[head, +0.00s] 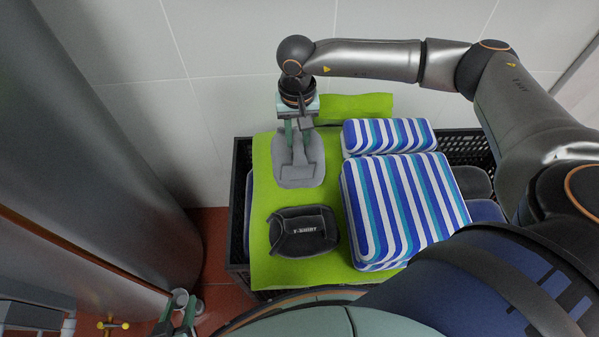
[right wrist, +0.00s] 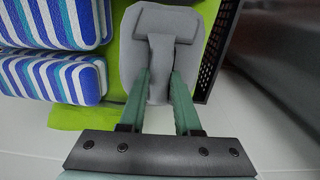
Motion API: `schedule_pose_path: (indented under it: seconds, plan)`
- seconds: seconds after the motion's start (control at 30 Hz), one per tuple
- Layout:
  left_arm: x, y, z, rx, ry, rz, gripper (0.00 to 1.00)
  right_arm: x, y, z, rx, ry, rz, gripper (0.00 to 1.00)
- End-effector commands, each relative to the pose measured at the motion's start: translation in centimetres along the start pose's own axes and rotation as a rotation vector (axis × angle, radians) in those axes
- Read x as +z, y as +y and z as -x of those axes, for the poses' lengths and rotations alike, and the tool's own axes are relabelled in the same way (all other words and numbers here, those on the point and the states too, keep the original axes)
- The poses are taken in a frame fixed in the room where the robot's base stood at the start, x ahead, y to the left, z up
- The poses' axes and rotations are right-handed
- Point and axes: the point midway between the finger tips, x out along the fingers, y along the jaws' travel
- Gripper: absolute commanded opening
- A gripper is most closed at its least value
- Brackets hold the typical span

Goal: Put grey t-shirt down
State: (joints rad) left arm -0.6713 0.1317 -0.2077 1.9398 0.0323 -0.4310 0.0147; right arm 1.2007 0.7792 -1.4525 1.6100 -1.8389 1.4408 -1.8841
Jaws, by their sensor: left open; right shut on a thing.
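The grey t-shirt (head: 299,174), a flat folded grey piece, lies over the bright green cloth (head: 264,262) at the back left of the pile. My right gripper (head: 299,134) points down at its back part and is shut on it. In the right wrist view the green fingers (right wrist: 161,88) are on either side of a narrow raised strip of the grey t-shirt (right wrist: 190,22). Whether the shirt rests fully on the cloth is hard to tell. My left gripper (head: 186,308) is open and empty, low at the left, away from the pile.
A dark bundle labelled T-SHIRT (head: 300,245) lies in front of the grey one. Blue-and-white striped folded pieces (head: 405,205) are stacked to the right. A black crate (head: 239,200) surrounds the pile. A tiled wall (head: 230,40) stands close behind.

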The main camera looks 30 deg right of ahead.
Motion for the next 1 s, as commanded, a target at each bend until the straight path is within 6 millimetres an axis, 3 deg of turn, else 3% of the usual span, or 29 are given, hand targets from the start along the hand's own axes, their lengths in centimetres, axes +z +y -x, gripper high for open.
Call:
schedule_pose_path:
  seconds: [0.13,0.4,0.57,0.77,1.0]
  plan:
    - [-0.2,0.0,-0.2,0.001,0.006,-0.001,0.5,-0.7,0.0,-1.1,-0.002,0.002,-0.028,0.0]
    - [-0.3,-0.1,-0.3,0.0,0.008,-0.002,0.5,-0.7,0.0,-5.6,-0.002,0.003,-0.027,0.0]
    - [-0.3,-0.2,-0.3,-0.002,0.008,-0.003,0.5,-0.7,0.0,-6.7,-0.002,0.004,-0.027,0.0]
    - [-0.1,-0.3,-0.4,-0.003,0.006,-0.004,0.5,-0.7,0.0,-9.5,-0.001,0.002,-0.027,0.0]
    - [-0.1,-0.3,-0.4,-0.004,0.006,-0.004,0.5,-0.7,0.0,-9.8,-0.003,0.005,-0.026,0.0]
